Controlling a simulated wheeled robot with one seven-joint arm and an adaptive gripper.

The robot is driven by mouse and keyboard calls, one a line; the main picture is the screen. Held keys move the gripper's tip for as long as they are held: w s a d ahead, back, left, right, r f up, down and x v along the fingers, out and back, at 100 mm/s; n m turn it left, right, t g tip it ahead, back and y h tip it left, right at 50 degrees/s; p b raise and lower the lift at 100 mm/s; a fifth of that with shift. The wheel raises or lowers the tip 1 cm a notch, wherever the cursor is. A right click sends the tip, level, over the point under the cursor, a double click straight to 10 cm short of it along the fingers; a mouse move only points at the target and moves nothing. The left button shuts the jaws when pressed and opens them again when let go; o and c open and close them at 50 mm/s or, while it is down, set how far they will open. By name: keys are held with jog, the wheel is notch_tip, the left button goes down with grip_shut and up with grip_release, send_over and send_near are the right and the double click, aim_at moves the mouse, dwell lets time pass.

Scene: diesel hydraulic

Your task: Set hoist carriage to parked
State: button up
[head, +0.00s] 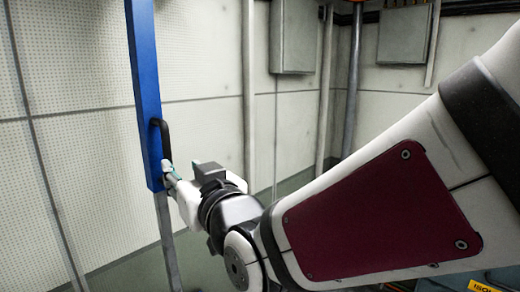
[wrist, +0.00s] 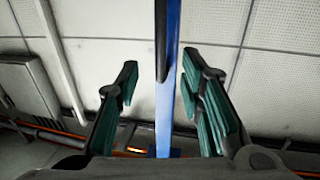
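A tall blue upright bar (head: 145,90), which I take to be the hoist carriage, stands left of centre in the head view, with a grey post (head: 168,240) below it. A black handle (head: 166,138) sits on its right side. My gripper (head: 172,175) is at the handle's lower end. In the wrist view my gripper (wrist: 158,80) is open, its green-padded fingers on either side of the blue bar (wrist: 170,100) and the black handle (wrist: 161,40). Gaps show on both sides. The handle's lower end is partly hidden by my gripper in the head view.
A pale panelled wall (head: 80,150) stands behind the bar. Grey wall boxes (head: 293,35) (head: 404,35) and vertical pipes (head: 353,80) are at the back. An orange pipe (wrist: 50,132) shows in the wrist view. Floor shows at the bottom.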

aim_at(168, 156)
jog(key=p+x, duration=0.1)
jog(key=x, duration=1)
jog(key=shift+w+a, duration=0.2)
jog(key=shift+a, duration=0.1)
grip_shut()
